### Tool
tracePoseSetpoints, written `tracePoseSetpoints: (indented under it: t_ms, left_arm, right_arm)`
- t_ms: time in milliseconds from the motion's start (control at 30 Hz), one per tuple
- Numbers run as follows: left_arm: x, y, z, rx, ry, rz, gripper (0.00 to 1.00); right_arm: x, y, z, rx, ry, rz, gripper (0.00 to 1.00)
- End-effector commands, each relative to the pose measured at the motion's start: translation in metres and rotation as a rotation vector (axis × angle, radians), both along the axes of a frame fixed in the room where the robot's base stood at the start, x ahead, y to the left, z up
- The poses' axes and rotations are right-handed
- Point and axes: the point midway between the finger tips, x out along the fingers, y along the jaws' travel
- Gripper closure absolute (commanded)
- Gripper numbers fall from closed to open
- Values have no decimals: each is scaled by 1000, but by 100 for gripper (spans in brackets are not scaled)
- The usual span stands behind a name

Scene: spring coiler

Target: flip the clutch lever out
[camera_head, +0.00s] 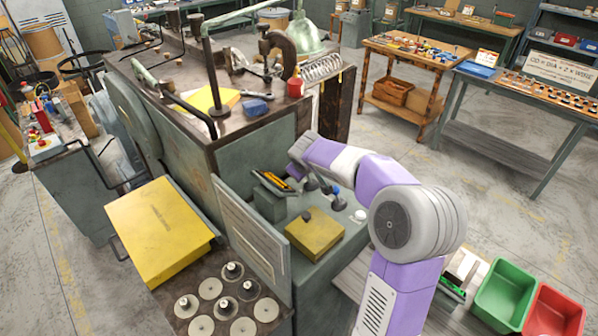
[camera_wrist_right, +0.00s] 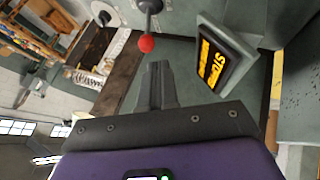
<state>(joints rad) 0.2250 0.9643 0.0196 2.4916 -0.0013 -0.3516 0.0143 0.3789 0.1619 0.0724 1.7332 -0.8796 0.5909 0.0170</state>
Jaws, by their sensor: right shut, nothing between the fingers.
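In the right wrist view, a lever with a red ball knob (camera_wrist_right: 146,44) hangs from a grey machine face on a short metal rod. No label names it as the clutch lever. My right gripper (camera_wrist_right: 160,66) is shut and empty. Its fingertips show just below and slightly right of the red knob in the picture; a gap shows between them, and the depth is unclear. In the head view, my purple and white right arm (camera_head: 352,160) reaches to the machine's control side and hides the red knob. My left gripper is out of view.
A black plate with yellow lettering (camera_wrist_right: 212,65) stands close right of the fingers. On the machine's lower ledge are a yellow box (camera_head: 314,234) and a blue-knobbed lever (camera_head: 335,190). Green (camera_head: 504,294) and red (camera_head: 554,312) bins stand at lower right.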

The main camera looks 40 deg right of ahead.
Motion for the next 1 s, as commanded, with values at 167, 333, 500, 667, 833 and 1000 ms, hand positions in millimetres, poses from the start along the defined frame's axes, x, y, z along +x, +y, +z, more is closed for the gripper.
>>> tracePoseSetpoints:
  t_ms: [167,333,500,667,833,1000]
  left_arm:
    - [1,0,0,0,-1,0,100]
    - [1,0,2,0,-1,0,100]
    - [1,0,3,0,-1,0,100]
    - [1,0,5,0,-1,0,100]
    - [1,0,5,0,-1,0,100]
    - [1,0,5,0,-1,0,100]
  right_arm:
    - [6,-4,-10,2,4,-1,100]
    - [21,-15,-34,2,5,-1,100]
    - [37,-26,-57,2,3,0,100]
    - [47,-33,-71,1,1,0,100]
    - [52,-36,-77,0,-1,0,100]
    - [52,-36,-78,0,-1,0,100]
